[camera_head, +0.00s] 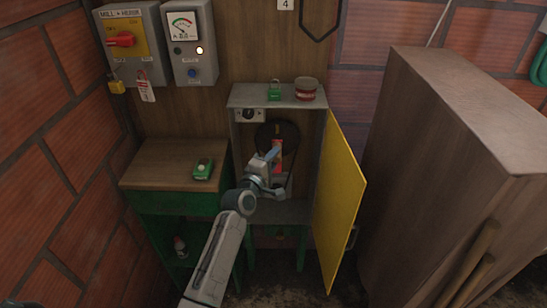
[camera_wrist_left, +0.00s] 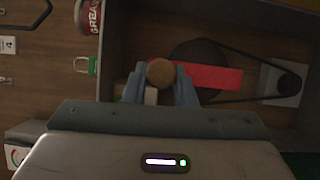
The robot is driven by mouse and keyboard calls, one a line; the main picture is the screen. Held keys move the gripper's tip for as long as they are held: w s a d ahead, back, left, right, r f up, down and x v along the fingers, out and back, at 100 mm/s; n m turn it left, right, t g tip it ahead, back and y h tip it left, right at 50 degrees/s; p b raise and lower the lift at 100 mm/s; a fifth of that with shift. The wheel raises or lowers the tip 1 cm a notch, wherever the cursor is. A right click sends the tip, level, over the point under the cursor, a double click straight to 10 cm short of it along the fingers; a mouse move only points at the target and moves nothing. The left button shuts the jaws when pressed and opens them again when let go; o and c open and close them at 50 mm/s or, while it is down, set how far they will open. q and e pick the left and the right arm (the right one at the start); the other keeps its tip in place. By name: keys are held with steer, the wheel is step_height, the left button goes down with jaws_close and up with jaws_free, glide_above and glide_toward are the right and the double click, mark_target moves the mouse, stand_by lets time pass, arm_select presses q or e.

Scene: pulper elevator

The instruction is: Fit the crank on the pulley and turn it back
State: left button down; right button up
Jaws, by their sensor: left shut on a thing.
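The crank is a red bar (camera_wrist_left: 222,78) with a round wooden knob (camera_wrist_left: 160,71). My left gripper (camera_wrist_left: 160,88) is shut on the knob. The bar extends right from the fingers in the left wrist view, in front of the dark round pulley (camera_wrist_left: 196,52). I cannot tell whether it is seated on the hub. In the head view the red crank (camera_head: 278,150) shows upright behind my left gripper (camera_head: 273,156), inside the grey cabinet, before the black pulley (camera_head: 291,134). A black belt runs from the pulley to a pale plate (camera_wrist_left: 284,84). My right gripper is out of view.
The cabinet's yellow door (camera_head: 340,200) stands open on the right. A green padlock (camera_head: 274,91) and a grease tin (camera_head: 306,89) are on the cabinet top (camera_head: 250,96). A wooden-topped bench (camera_head: 160,160) stands left, a large wooden box (camera_head: 440,130) right. Control boxes hang above.

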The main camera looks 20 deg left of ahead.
arm_select(q)
steer(key=shift+w+a, duration=0.2)
steer(key=shift+w, duration=0.4)
stand_by(1.0)
steer(key=shift+w+a+b, duration=0.25)
steer(key=shift+w, duration=0.5)
steer(key=shift+w+a+b, duration=0.2)
steer(key=shift+w, duration=0.55)
stand_by(1.5)
stand_by(0.3)
steer(key=shift+s+a+f+n+t+b, duration=0.1)
steer(key=shift+s+a+n+t+b, duration=0.1)
steer(key=shift+a+n+b, duration=0.3)
steer(key=shift+s+a+n+t+b, duration=0.1)
steer(key=shift+a+n+t+b, duration=0.1)
steer(key=shift+a+n+b, duration=0.3)
steer(key=shift+d+f, duration=0.1)
steer(key=shift+d, duration=0.05)
